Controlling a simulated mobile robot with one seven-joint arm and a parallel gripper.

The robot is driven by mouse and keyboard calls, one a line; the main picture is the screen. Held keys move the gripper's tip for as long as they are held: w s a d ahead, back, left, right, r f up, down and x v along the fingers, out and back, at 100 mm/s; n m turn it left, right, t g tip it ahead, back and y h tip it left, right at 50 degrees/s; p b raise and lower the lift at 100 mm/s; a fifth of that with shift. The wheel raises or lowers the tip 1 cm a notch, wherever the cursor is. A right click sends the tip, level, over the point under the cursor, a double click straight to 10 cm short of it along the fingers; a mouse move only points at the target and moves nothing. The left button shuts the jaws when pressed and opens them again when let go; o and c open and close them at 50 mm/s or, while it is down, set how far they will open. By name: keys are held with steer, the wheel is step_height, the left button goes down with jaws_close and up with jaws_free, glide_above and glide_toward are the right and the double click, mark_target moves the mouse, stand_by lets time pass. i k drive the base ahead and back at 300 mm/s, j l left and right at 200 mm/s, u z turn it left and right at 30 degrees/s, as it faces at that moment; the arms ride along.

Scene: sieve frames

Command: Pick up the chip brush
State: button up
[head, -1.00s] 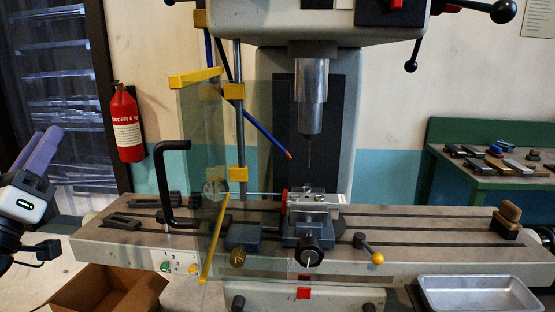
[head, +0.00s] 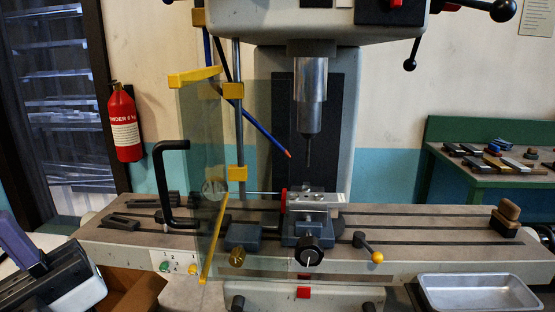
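The likely chip brush (head: 507,213) is a small block with a tan-brown wooden top and a dark lower part. It rests on the right end of the drill press table (head: 430,243), near the back edge. My gripper (head: 28,246) shows at the lower left corner, with black, white and purple parts. It is left of the table and far from the brush, with the whole table between them. Its fingers are not clear, so I cannot tell whether it is open; I see nothing held in it.
A vise (head: 310,222) sits mid-table under the drill chuck (head: 309,100). A yellow-edged clear guard (head: 205,150) and a black handle (head: 160,190) stand left of it. A metal tray (head: 478,293) is in front at right. A cardboard box (head: 138,290) lies below left. The table's right part is mostly clear.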

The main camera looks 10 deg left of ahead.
mark_target(504, 220)
steer(key=i+j, duration=0.1)
steer(key=j, duration=0.35)
steer(key=i+j+z, duration=0.1)
steer(key=j, duration=0.35)
steer(key=i+j+z, duration=0.1)
steer(key=j, duration=0.35)
